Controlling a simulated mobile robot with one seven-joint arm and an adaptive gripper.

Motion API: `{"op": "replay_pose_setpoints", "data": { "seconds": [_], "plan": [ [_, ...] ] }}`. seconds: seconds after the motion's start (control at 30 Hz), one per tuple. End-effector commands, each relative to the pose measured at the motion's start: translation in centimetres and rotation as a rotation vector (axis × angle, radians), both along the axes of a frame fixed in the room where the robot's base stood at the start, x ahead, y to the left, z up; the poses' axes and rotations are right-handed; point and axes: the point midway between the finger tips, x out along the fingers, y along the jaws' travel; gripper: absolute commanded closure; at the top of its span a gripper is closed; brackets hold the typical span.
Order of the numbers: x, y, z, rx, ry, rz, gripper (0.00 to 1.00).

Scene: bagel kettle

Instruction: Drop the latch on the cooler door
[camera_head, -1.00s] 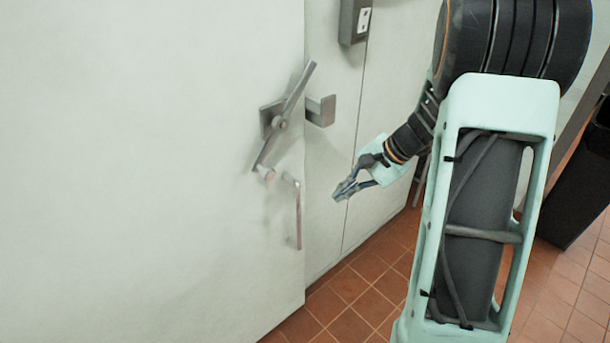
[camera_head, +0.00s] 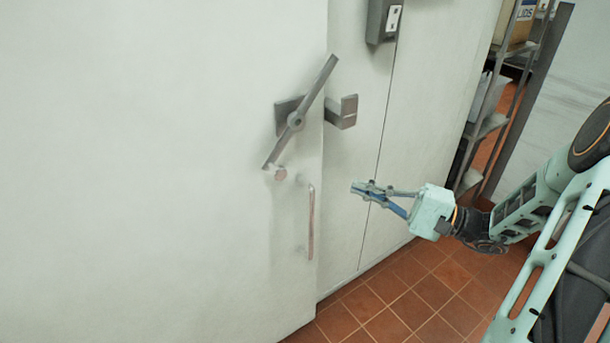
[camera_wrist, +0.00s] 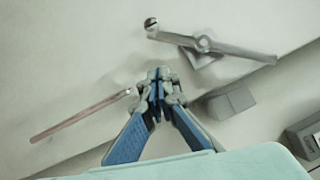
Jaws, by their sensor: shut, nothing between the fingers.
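The cooler door (camera_head: 130,150) is a large pale panel filling the left of the head view. Its grey latch bar (camera_head: 318,82) is tilted on a pivot plate, upper end leaning right and lower end near a round knob (camera_head: 280,173). A grey hook-shaped catch (camera_head: 343,112) sits on the frame right of the door edge; the bar is not lying in it. My gripper (camera_head: 358,188) is shut and empty, below and right of the latch, apart from it. In the wrist view, the latch bar (camera_wrist: 240,49) and catch (camera_wrist: 230,100) lie beyond my fingertips (camera_wrist: 160,76).
A vertical pull handle (camera_head: 311,222) stands out from the door below the latch, left of my gripper. A grey box (camera_head: 383,20) is mounted on the wall above right. Metal shelving (camera_head: 487,125) stands at the right. The tiled floor (camera_head: 400,300) below is clear.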

Motion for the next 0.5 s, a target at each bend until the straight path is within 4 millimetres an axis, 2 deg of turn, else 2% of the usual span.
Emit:
{"op": "replay_pose_setpoints", "data": {
  "seconds": [0.17, 0.27, 0.5],
  "plan": [
    [0.1, 0.3, 0.0, -0.002, 0.001, 0.001, 1.0],
    [0.4, 1.2, 0.1, -0.002, 0.001, 0.006, 1.0],
    [2.0, 5.5, 0.6, -0.002, 0.001, 0.008, 1.0]
  ]
}}
